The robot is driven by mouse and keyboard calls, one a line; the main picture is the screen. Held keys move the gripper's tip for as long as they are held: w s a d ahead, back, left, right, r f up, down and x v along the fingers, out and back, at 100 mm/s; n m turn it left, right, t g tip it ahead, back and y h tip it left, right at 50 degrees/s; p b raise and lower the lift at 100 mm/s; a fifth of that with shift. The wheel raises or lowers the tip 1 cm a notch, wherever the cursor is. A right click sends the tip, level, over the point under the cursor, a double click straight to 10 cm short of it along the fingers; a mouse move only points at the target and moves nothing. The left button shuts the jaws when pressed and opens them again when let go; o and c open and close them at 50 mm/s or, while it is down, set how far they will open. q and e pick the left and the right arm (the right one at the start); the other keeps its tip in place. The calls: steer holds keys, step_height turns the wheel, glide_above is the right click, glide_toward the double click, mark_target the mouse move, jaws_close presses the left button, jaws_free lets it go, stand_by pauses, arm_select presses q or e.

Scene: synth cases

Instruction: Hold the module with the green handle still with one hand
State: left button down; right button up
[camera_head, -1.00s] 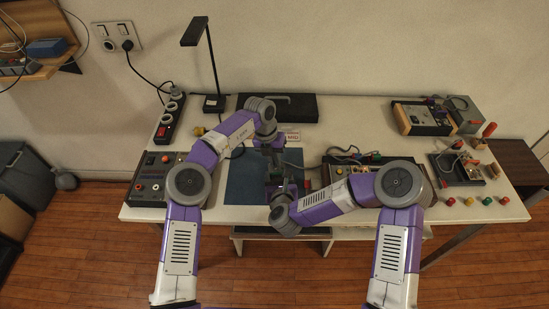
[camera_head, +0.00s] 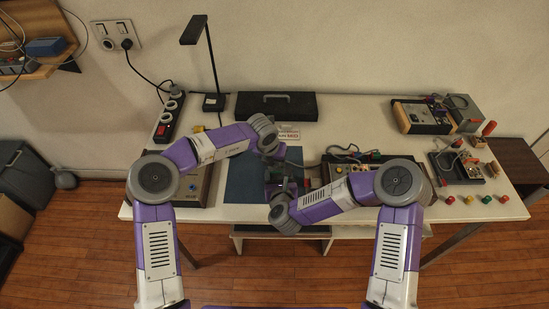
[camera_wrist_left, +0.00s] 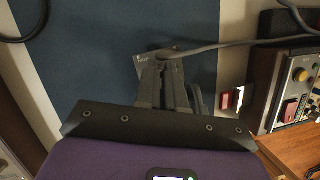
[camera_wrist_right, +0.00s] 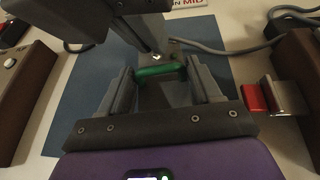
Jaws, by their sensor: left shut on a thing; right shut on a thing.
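The module's green handle (camera_wrist_left: 0,0) is not visible in the left wrist view; no point is meant there.THINGS: The green handle (camera_wrist_right: 160,70) lies crosswise between the fingers of my right gripper (camera_wrist_right: 163,76) in the right wrist view. The grey module body (camera_wrist_right: 168,96) shows below it. My right gripper is shut on the handle. My left gripper (camera_wrist_left: 168,66) is shut at the end of a grey cable (camera_wrist_left: 225,46); what exactly its jaws hold is hard to see. It reaches in from the top of the right wrist view, just beyond the handle. In the head view the arms mostly hide the module.
A dark blue mat (camera_head: 246,178) lies under the work. A panel with knobs (camera_head: 350,165) stands to its right, with a red block (camera_wrist_right: 253,98) and metal bracket (camera_wrist_right: 286,96) beside it. A black case (camera_head: 277,106) and lamp (camera_head: 207,60) stand at the back.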

arm_select(q)
steer(key=shift+s+t, duration=0.25)
steer(key=shift+t, duration=0.65)
steer(key=c, duration=1.2)
jaws_free()
steer(key=v, duration=1.2)
arm_select(e)
steer(key=o, duration=1.3)
steer(key=shift+o, duration=0.2)
steer(key=shift+s, duration=0.1)
